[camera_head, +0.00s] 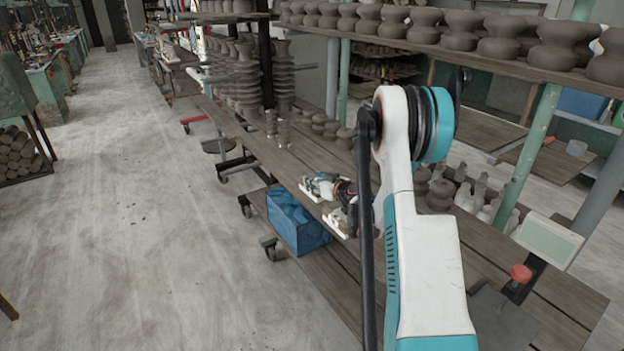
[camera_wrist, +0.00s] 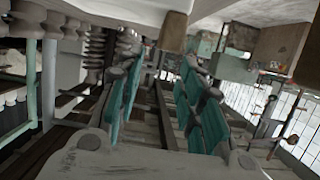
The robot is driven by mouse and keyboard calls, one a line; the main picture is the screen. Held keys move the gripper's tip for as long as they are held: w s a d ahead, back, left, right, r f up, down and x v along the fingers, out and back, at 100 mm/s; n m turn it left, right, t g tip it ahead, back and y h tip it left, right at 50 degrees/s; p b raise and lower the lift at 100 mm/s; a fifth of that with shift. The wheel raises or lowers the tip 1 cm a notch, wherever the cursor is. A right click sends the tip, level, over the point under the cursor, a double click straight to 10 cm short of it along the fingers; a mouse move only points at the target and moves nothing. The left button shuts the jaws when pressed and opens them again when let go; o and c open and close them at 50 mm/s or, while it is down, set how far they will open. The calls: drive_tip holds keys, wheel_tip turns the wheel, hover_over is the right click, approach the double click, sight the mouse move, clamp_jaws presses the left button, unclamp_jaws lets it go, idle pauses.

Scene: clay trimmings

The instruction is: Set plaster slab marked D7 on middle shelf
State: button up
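No slab with a readable D7 mark shows in either view. The shelf rack has a top board (camera_head: 520,68), a middle shelf (camera_head: 283,168) at mid height and a lower board (camera_head: 334,283). My gripper (camera_head: 318,208) appears over the middle shelf's front edge, partly hidden by my arm. In the wrist view its two teal-padded fingers (camera_wrist: 165,108) stand apart, with nothing visible between them. The pale surface with faint lettering along that view's bottom seems to be my gripper's body.
Dark clay pots (camera_head: 480,38) line the top board. Stacked pieces (camera_head: 243,80) and small pots stand on the middle shelf. A blue bag (camera_head: 297,222) lies low at the front. A pale panel (camera_head: 548,238) stands at right.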

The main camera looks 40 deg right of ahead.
drive_tip(key=p+v, duration=0.2)
drive_tip(key=v, duration=0.7)
drive_tip(key=shift+s+r, duration=0.3)
idle(0.6)
